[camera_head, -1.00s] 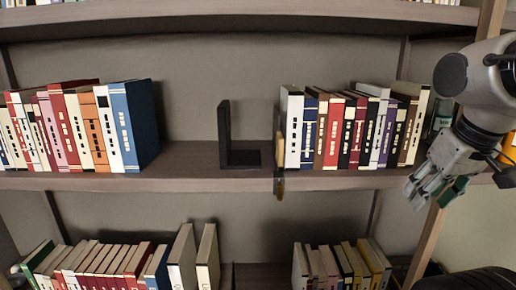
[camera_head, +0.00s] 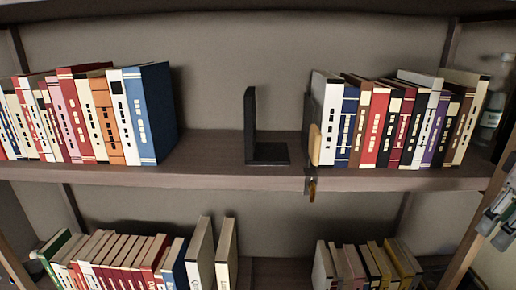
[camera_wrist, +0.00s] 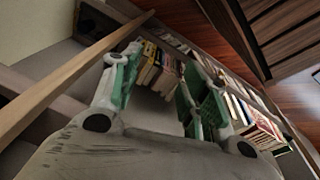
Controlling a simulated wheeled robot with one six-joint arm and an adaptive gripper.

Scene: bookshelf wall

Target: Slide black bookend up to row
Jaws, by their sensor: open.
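The black bookend (camera_head: 250,122) stands upright on the middle shelf, its flat foot reaching to the right. A bare gap separates it from the left row of books, which ends in a tall blue book (camera_head: 151,112). To its right, past a smaller gap, a second row begins with a white book (camera_head: 327,115). My gripper (camera_head: 495,215) is only partly seen at the right edge in the head view, well away from the bookend. In the wrist view my gripper (camera_wrist: 160,62) has its green-and-grey fingers spread with nothing between them. The bookend is not identifiable there.
A tan tag (camera_head: 314,145) stands by the right row, and a small hanging piece (camera_head: 311,186) sits below it on the shelf edge. A bottle (camera_head: 492,112) stands right of the books. A wooden upright (camera_head: 478,232) is near my gripper. Books fill parts of the lower shelf.

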